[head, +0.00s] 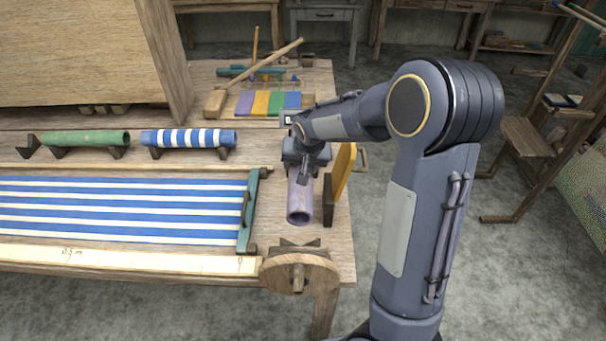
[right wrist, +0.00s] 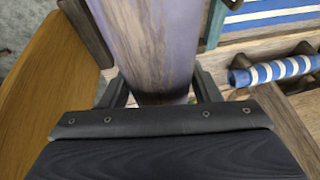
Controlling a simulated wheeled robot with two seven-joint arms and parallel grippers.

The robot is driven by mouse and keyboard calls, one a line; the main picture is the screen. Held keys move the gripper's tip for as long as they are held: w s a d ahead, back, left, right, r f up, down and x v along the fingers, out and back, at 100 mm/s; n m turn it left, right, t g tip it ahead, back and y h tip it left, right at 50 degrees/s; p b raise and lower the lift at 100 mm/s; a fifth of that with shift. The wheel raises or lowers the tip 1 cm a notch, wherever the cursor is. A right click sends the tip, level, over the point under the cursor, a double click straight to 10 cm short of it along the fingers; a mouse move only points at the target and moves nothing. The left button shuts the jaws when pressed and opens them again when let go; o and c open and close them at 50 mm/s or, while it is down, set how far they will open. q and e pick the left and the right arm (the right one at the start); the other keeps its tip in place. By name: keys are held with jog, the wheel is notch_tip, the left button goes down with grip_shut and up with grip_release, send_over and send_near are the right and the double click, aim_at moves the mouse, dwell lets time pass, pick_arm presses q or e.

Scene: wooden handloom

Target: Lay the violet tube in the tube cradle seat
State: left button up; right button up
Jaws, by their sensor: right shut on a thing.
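The violet tube (head: 300,200) is at the right end of the bench, its open end facing the front edge. My right gripper (head: 303,172) is shut on its far part. In the right wrist view the tube (right wrist: 155,40) runs between the two fingers (right wrist: 162,92); its lower face looks brown and wood-like. A V-notched wooden piece (head: 297,246) stands in front of the tube's open end, above a round wooden disc (head: 299,274); it may be the cradle seat, but I cannot tell for sure. I cannot tell whether the tube touches anything beneath. My left gripper is out of view.
An orange board (head: 344,170) and a dark upright block (head: 328,200) stand close right of the tube. A striped cloth (head: 120,208) with a green end bar (head: 248,212) lies left. Behind it, a green tube (head: 85,138) and a blue-white tube (head: 188,138) rest on dark supports.

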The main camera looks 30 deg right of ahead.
notch_tip(320, 180, down, 2)
jog(key=shift+f+b, duration=0.25)
jog(key=shift+b, duration=0.15)
notch_tip(320, 180, down, 10)
jog(key=b, duration=0.8)
jog(key=shift+f, duration=0.15)
jog(key=o, duration=1.3)
jog(key=shift+s, duration=0.1)
jog(key=v, duration=0.7)
jog(key=shift+r, duration=0.4)
jog(key=shift+s, duration=0.15)
